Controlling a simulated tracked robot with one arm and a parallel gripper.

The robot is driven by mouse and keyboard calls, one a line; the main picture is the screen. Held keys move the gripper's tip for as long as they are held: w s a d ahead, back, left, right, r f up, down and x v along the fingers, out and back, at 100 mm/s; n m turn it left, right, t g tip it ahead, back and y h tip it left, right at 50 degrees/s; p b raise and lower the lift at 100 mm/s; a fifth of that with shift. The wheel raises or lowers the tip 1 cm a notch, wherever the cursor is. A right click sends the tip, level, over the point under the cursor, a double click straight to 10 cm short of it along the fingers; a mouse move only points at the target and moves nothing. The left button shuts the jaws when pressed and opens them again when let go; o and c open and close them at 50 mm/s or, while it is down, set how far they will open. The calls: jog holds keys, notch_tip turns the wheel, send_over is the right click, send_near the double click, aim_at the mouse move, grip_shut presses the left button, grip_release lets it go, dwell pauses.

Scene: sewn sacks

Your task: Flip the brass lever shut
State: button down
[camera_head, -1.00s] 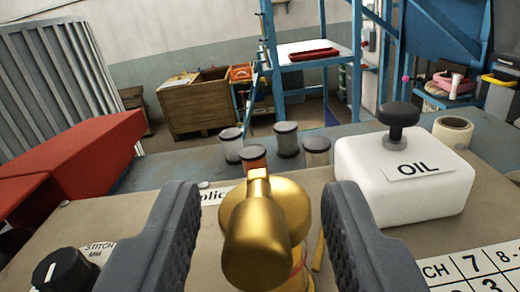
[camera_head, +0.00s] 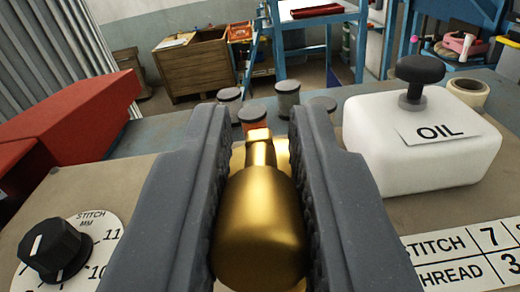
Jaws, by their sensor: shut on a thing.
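The brass lever (camera_head: 260,228) is in the middle of the head camera view, its rounded golden end pointing toward me and its narrower neck behind. My gripper (camera_head: 262,170) is shut on the lever, with one grey ridged finger against each side. The lever's round base is mostly hidden behind the fingers and the lever's own end.
A white OIL container (camera_head: 425,150) with a black knob stands close on the right. A black stitch dial (camera_head: 54,250) is at the lower left, and a stitch and thread chart (camera_head: 465,258) at the lower right. Several capped spools (camera_head: 288,98) stand behind the lever.

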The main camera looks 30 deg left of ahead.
jog(key=shift+f+b, duration=0.15)
jog(key=shift+b, duration=0.55)
jog(key=t+b, duration=0.1)
jog(key=b, duration=0.2)
jog(key=shift+f, duration=0.25)
jog(key=t+b, duration=0.1)
jog(key=b, duration=0.2)
jog(key=shift+f+y+b, duration=0.15)
jog(key=shift+y+b, duration=0.2)
jog(key=shift+y, duration=0.05)
jog(key=shift+d+t+b, duration=0.1)
jog(key=shift+t+b, duration=0.2)
jog(key=shift+b, duration=0.1)
jog(key=c, duration=1.3)
grip_release()
jog(key=shift+s, duration=0.1)
